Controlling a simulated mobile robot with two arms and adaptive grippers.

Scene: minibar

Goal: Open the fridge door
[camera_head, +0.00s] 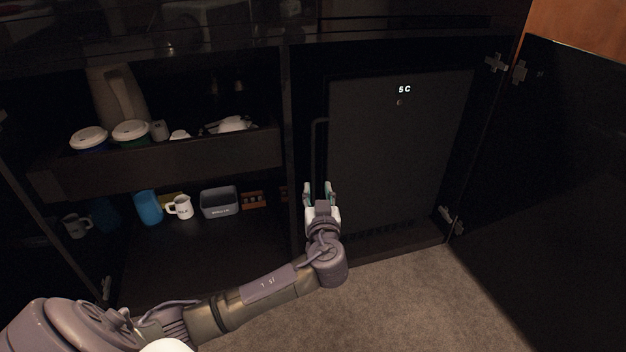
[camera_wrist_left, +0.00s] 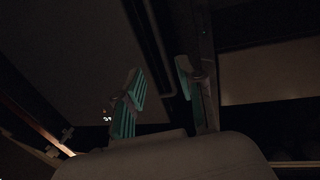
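The fridge door (camera_head: 390,150) is a dark grey panel with a lit "5 C" display near its top; it looks closed. Its handle (camera_head: 314,150) is a thin dark vertical bar along the door's left edge. My left gripper (camera_head: 320,188) is in front of the lower part of the handle, with its fingers apart. In the left wrist view, the teal fingertips (camera_wrist_left: 160,90) are open, and the dark handle bar (camera_wrist_left: 158,50) runs down towards the gap between them. I cannot tell whether they touch it. My right gripper is not in view.
The cabinet door (camera_head: 550,190) stands open at the right. At the left, a drawer (camera_head: 165,165) holds lidded cups, above a shelf with a blue cup (camera_head: 148,207), a white mug (camera_head: 180,207) and a grey bin (camera_head: 219,203). Carpet (camera_head: 400,300) in front is clear.

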